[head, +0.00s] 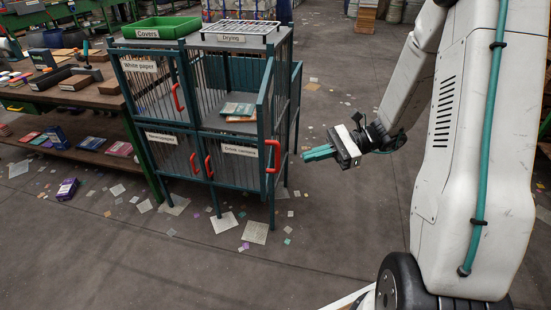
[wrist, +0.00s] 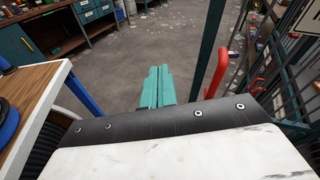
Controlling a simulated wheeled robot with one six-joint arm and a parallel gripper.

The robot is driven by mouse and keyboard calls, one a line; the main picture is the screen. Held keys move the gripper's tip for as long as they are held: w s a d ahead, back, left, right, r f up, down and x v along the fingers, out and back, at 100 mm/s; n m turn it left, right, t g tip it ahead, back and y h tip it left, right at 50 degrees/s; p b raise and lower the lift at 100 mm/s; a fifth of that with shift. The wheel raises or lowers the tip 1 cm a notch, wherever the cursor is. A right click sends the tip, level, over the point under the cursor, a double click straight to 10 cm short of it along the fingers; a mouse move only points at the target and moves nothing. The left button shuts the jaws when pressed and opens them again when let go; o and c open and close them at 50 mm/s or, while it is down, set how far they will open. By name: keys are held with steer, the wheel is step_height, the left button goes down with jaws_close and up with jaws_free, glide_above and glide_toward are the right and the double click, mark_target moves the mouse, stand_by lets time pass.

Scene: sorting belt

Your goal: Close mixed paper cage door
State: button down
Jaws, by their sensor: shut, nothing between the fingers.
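The teal cage (head: 203,128) has barred doors with red handles. Its upper right compartment stands open, with several books (head: 238,110) inside. The door (head: 264,95) there is swung out towards me and seen nearly edge-on; its red handle (head: 273,156) is low on it. I cannot read a mixed paper label. My gripper (head: 306,155) is shut and empty, just right of the handle in the head view, apparently apart from it. In the wrist view the teal fingers (wrist: 158,72) point ahead, and the red handle (wrist: 216,74) stands close on their right.
The doors marked White paper (head: 148,95), Newspaper (head: 165,150) and Drink cartons (head: 238,165) look shut. A green tray (head: 160,28) and a drying rack (head: 240,28) sit on top. A workbench (head: 60,98) stands left. Loose papers (head: 255,232) litter the otherwise open floor.

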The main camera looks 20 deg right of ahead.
mark_target(276, 158)
steer(key=w+d+f+m+t, duration=0.3)
steer(key=d+f+m+t, duration=0.2)
steer(key=d+f, duration=0.1)
steer(key=shift+r+x, duration=0.1)
steer(key=shift+x, duration=3.45)
steer(key=shift+r+x, duration=0.15)
steer(key=shift+x, duration=3.45)
